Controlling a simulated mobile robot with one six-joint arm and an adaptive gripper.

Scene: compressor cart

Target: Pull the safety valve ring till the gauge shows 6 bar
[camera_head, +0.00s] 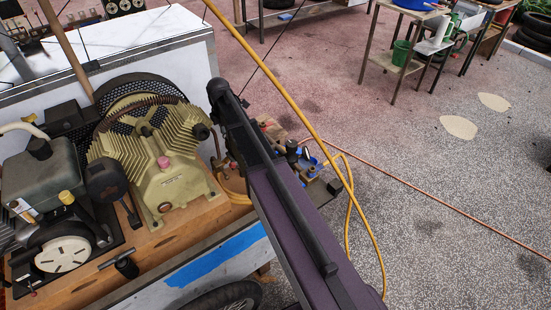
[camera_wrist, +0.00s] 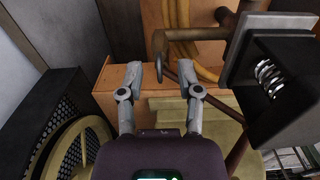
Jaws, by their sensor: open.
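My gripper (camera_wrist: 160,72) is open and empty in the wrist view, its two grey fingers pointing up the picture. In the head view my arm crosses the right end of the cart and I cannot make out the gripper or ring. Brass and blue fittings (camera_head: 308,168) show beside the arm. I cannot identify or read a gauge in either view.
A black housing with an exposed spring (camera_wrist: 268,78) stands close right of the fingers. A black perforated guard (camera_wrist: 55,125) is at lower left. In the head view, the compressor (camera_head: 165,165) stands on the wooden cart deck (camera_head: 180,238). A yellow hose (camera_head: 290,88) crosses near my arm.

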